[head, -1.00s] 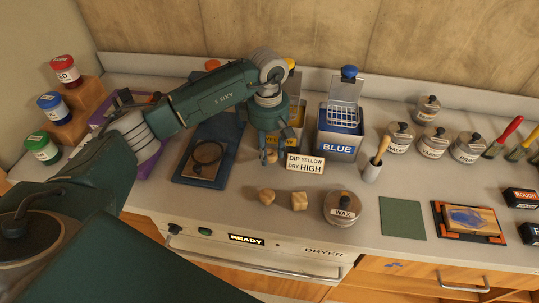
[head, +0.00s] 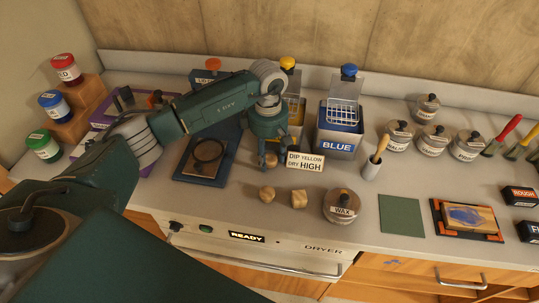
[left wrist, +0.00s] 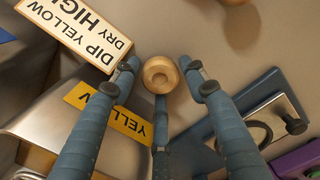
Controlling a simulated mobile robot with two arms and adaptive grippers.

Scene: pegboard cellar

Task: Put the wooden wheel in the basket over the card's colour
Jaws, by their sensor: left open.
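The small round wooden wheel (left wrist: 160,76) lies on the worktop, between the fingertips of my left gripper (left wrist: 157,68) in the left wrist view. The fingers are open around it, with a gap at the sides; contact of the rear finger cannot be told. In the head view the wheel (head: 272,159) is partly hidden by my left gripper (head: 272,162). The card (head: 305,162) reads "DIP YELLOW DRY HIGH" and stands just right of the gripper. The yellow tank (left wrist: 110,119) is behind, and its basket (head: 293,104) is partly hidden by my arm. My right gripper is not in view.
The blue tank (head: 337,146) with its basket stands right of the yellow one. A dark blue board (head: 223,177) is to the left. A dryer panel (head: 246,237) reads "READY".

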